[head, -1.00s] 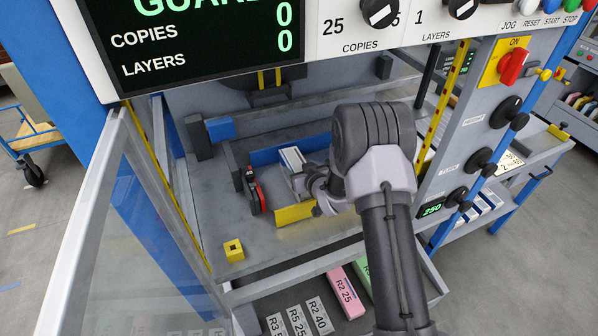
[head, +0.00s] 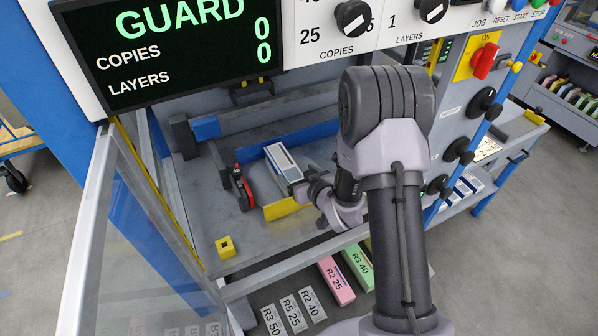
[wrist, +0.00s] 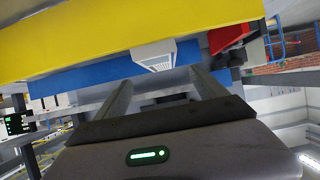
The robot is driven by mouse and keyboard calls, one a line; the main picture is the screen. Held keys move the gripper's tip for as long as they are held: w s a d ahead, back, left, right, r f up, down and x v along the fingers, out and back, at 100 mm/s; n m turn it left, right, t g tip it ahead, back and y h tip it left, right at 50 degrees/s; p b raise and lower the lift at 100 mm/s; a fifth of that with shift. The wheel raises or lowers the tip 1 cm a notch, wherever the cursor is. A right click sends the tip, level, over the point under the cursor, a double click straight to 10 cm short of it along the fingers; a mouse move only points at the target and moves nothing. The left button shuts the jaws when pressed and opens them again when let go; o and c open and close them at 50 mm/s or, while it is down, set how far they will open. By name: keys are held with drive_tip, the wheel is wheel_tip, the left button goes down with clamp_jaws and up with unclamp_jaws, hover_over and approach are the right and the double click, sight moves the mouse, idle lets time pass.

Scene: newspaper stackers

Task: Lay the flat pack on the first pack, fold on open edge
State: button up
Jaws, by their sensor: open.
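A pale, block-shaped pack (head: 283,160) shows in the head view between the blue plate and the yellow plate of the stacker. A white striped block (wrist: 155,55) in the wrist view appears to be the same pack. I cannot make out its folds and open edges, or tell whether there is one pack or two. My gripper (wrist: 160,77) is open, its two fingers apart and pointing toward the white block, with no pack visibly clamped. In the head view my gripper (head: 308,187) is close to the pack's right end, and its fingertips are hidden.
The yellow plate (head: 283,209) and red clamp (head: 241,187) stand close by. Pink (head: 337,281) and green (head: 357,264) labelled blocks lie below the front rail. A clear guard (head: 125,230) is at left.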

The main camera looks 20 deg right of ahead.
drive_tip(key=s+d+r+m+g+h, duration=0.1)
drive_tip(key=s+r, duration=0.1)
drive_tip(key=r, duration=0.5)
drive_tip(key=s+d+r+m+g+h, duration=0.1)
drive_tip(key=s+d+r+m+h, duration=0.1)
drive_tip(key=r, duration=0.5)
drive_tip(key=s+a+r+m+g+y, duration=0.1)
drive_tip(key=s+a+r, duration=0.2)
drive_tip(key=s, duration=0.6)
drive_tip(key=s+a+r+m+g, duration=0.1)
drive_tip(key=s+a+r+g, duration=0.1)
drive_tip(key=s, duration=0.8)
drive_tip(key=s+a+r+m+g+y, duration=0.1)
drive_tip(key=s+a+r, duration=0.3)
drive_tip(key=s, duration=0.5)
drive_tip(key=shift+s+r+m+g+y, duration=0.3)
drive_tip(key=shift+r+g, duration=0.1)
drive_tip(key=shift+r, duration=0.35)
